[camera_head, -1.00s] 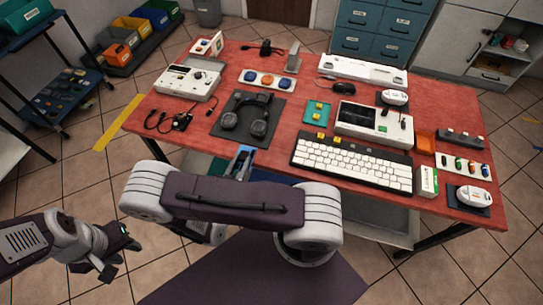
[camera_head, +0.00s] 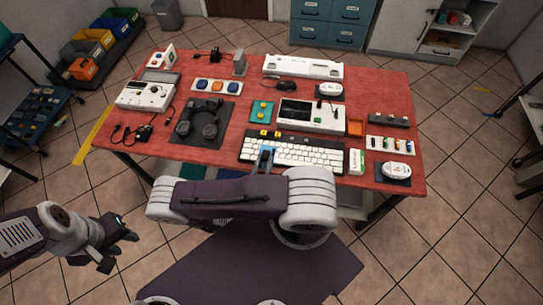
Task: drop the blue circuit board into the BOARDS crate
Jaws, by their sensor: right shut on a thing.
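My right gripper (camera_head: 266,158) is in front of the keyboard's left part in the picture, beyond my bulky forearm. It is shut on a small blue piece, which I take to be the blue circuit board (camera_head: 268,151); the jaws and arm hide most of it. My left gripper (camera_head: 120,250) is open and empty, low at the left over the floor. Coloured crates stand on the floor at the upper left, among them a blue crate (camera_head: 121,14), a yellow crate (camera_head: 82,49) and an orange crate (camera_head: 83,69). Their labels are too small to read, so I cannot tell which is BOARDS.
The red table (camera_head: 360,85) carries a keyboard (camera_head: 300,153), headphones on a dark mat (camera_head: 228,108), a teal board with yellow parts (camera_head: 262,111) and several devices. A dark shelf rack (camera_head: 35,105) stands at the left. Tiled floor lies open between rack and table.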

